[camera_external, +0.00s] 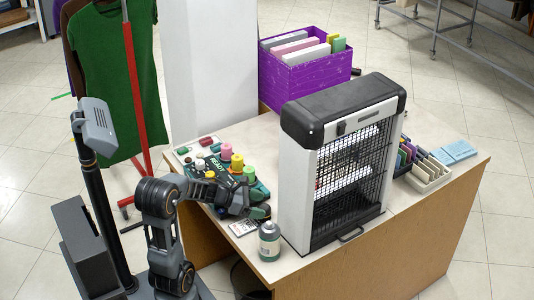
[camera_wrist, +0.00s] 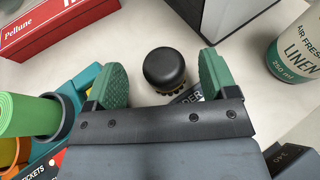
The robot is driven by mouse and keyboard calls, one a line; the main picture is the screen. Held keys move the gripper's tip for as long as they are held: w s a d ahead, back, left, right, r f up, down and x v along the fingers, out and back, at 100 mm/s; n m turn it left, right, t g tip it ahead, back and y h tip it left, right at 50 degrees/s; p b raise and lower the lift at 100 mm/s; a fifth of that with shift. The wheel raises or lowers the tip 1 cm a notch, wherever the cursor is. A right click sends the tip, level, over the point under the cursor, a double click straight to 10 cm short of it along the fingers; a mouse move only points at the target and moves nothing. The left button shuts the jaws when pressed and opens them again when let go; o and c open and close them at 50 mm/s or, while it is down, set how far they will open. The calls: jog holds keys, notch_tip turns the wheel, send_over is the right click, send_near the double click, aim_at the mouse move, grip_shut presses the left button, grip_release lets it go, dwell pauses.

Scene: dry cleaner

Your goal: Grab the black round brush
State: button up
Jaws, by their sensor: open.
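The black round brush (camera_wrist: 165,67) shows in the wrist view as a dark domed knob with a toothed or bristled lower edge. It stands on the pale counter, roughly midway between the two green fingertips of my gripper (camera_wrist: 163,79). The fingers are apart, with a visible gap on each side of the brush. In the external view my gripper (camera_external: 257,207) is low over the counter's front edge; I cannot make out the brush there.
A green air freshener can (camera_external: 269,241) stands close to the right of my gripper. A large black-and-white grilled appliance (camera_external: 340,160) stands behind it. A red box (camera_wrist: 62,24) is at upper left in the wrist view. Colored spools (camera_external: 237,163) lie left of the gripper.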

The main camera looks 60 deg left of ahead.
aim_at(263, 207)
jog(key=shift+b+x, duration=0.45)
jog(key=shift+x, duration=1.5)
jog(key=shift+f, duration=0.1)
jog(key=c, duration=1)
